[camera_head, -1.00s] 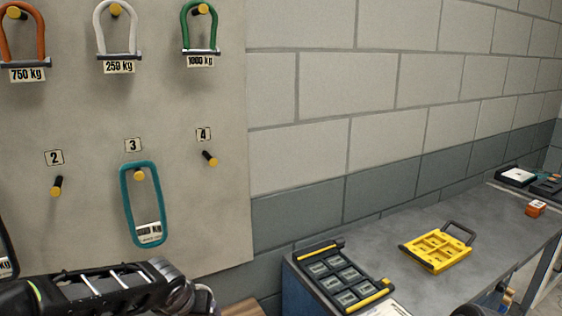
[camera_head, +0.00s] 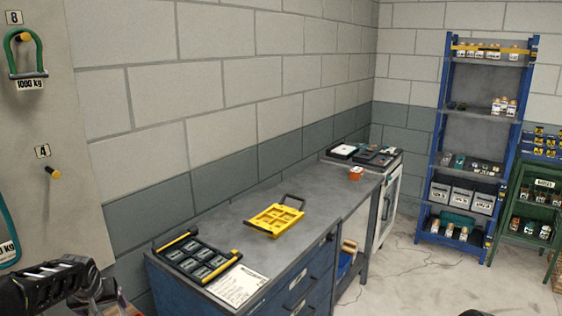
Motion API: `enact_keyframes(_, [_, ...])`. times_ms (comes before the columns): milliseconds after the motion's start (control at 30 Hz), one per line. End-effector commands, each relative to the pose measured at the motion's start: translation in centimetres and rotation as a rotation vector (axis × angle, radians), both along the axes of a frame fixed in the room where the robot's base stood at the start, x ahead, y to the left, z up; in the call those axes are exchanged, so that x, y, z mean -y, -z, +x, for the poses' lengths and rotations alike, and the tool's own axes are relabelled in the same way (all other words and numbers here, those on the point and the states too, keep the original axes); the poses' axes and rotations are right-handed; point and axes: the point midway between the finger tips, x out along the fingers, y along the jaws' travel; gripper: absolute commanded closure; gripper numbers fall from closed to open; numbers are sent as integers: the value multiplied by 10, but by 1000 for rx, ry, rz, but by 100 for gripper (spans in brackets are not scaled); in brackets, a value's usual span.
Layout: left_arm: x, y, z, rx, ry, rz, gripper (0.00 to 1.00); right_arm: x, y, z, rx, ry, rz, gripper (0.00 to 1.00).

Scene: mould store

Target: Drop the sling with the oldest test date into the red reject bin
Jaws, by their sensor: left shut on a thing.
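A teal sling (camera_head: 8,236) hangs on the board at the left edge of the head view, cut off by the frame; part of a "kg" label shows, but its test date cannot be read. My left gripper (camera_head: 92,290) is at the bottom left, in front of the board and low. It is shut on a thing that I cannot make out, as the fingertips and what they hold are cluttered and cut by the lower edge. My right gripper is not in view. No red reject bin shows.
A blue shelf (camera_head: 483,133) and green rack stand right. Floor before them is clear.

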Motion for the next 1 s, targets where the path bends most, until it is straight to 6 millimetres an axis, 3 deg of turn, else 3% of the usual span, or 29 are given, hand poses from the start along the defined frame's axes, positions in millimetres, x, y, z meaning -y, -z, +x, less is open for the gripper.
enact_keyframes(467, [-5, 3, 0, 1, -6, 2, 89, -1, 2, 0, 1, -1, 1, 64])
enact_keyframes(1000, [-5, 55, 0, 2, -7, 1, 89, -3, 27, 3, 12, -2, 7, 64])
